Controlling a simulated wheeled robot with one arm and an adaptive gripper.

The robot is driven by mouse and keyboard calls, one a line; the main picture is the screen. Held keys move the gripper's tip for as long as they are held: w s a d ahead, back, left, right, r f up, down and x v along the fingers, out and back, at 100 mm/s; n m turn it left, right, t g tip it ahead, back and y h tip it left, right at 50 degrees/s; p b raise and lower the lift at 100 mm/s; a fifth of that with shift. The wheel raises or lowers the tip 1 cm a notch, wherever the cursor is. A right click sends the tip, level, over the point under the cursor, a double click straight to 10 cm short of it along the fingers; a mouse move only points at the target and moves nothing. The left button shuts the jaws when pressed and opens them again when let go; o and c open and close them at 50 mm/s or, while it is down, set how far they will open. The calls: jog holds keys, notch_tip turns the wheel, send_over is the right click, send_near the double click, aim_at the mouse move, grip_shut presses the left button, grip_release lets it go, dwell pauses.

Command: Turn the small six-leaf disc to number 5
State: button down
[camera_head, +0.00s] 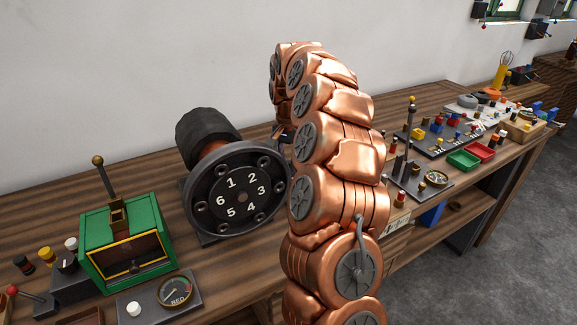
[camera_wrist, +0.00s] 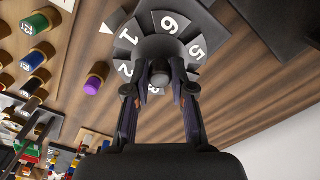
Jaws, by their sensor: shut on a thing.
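Numbers 1, 6, 5 and 2 show; the lower leaves are partly hidden by my fingers. A white triangle mark (camera_wrist: 107,28) lies on the bench beside the disc, closest to leaf 1. Leaf 5 is on the right side of the disc, away from the mark. My gripper (camera_wrist: 160,82) is shut on the dark knob (camera_wrist: 160,66) at the disc's centre. In the head view my arm hides the gripper and this disc.
A large black dial (camera_head: 240,196) with numbers 1 to 6 stands on the bench (camera_head: 60,225), left of my arm. A green box (camera_head: 120,215) with a lever is further left. Coloured posts, including a purple one (camera_wrist: 94,84), stand near the small disc.

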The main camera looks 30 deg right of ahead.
jog(key=n+b, duration=0.1)
jog(key=n, duration=0.5)
jog(key=shift+n, duration=0.3)
jog(key=n, duration=0.6)
jog(key=n+p, duration=0.1)
jog(key=n, duration=0.5)
jog(key=shift+n, duration=0.3)
jog(key=n+p, duration=0.1)
jog(key=n, duration=0.5)
jog(key=c, duration=1)
grip_release()
notch_tip(320, 180, up, 12)
